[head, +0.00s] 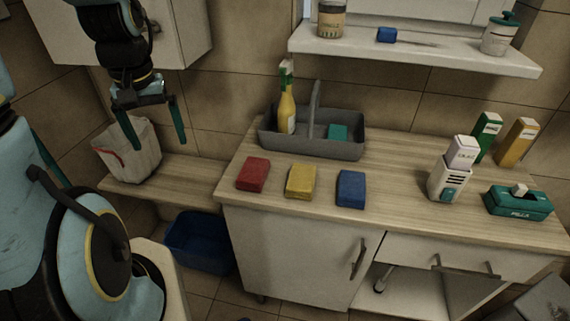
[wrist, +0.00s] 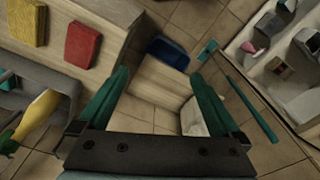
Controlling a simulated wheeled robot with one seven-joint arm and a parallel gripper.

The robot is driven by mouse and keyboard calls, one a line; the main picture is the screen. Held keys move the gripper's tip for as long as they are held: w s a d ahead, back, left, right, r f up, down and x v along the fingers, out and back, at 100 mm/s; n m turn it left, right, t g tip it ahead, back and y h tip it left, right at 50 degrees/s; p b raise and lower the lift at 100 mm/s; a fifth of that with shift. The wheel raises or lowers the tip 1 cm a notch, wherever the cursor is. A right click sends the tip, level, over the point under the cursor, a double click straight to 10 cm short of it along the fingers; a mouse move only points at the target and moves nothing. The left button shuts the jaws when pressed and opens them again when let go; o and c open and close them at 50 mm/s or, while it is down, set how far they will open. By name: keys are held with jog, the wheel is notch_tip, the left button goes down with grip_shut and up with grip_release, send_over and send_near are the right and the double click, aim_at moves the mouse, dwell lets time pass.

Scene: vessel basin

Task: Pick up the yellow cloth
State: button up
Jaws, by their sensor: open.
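The yellow cloth (head: 300,181) is a folded block lying on the wooden counter, between the red cloth (head: 253,174) and the blue cloth (head: 351,189). In the wrist view the yellow cloth (wrist: 27,22) shows at the upper left corner, beside the red cloth (wrist: 83,45). My gripper (head: 156,140) is open and empty, with teal fingers. It hangs in the air left of the counter, above the lower wooden shelf and well apart from the yellow cloth.
A grey caddy (head: 345,150) with a yellow bottle (head: 287,108) stands behind the cloths. A dispenser (head: 449,180) and a teal tissue box (head: 519,203) stand to the right. A white bag (head: 130,155) sits on the lower shelf (head: 180,182). A wall shelf (head: 420,50) overhangs the counter's back.

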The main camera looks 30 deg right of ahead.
jog(key=s+d+f+m+b, duration=0.1)
jog(key=d+f+m, duration=0.1)
jog(key=d, duration=0.6)
jog(key=s+d+f+m+b, duration=0.1)
jog(key=d+f, duration=0.1)
jog(key=d, duration=0.6)
jog(key=m+g, duration=0.1)
jog(key=m, duration=0.1)
send_over(302, 176)
notch_tip(302, 176, down, 5)
jog(key=shift+r+b, duration=0.2)
jog(key=shift+b, duration=0.1)
jog(key=shift+f+p, duration=0.8)
jog(key=shift+f, duration=2.4)
jog(key=shift+c, duration=0.2)
jog(key=c, duration=1.1)
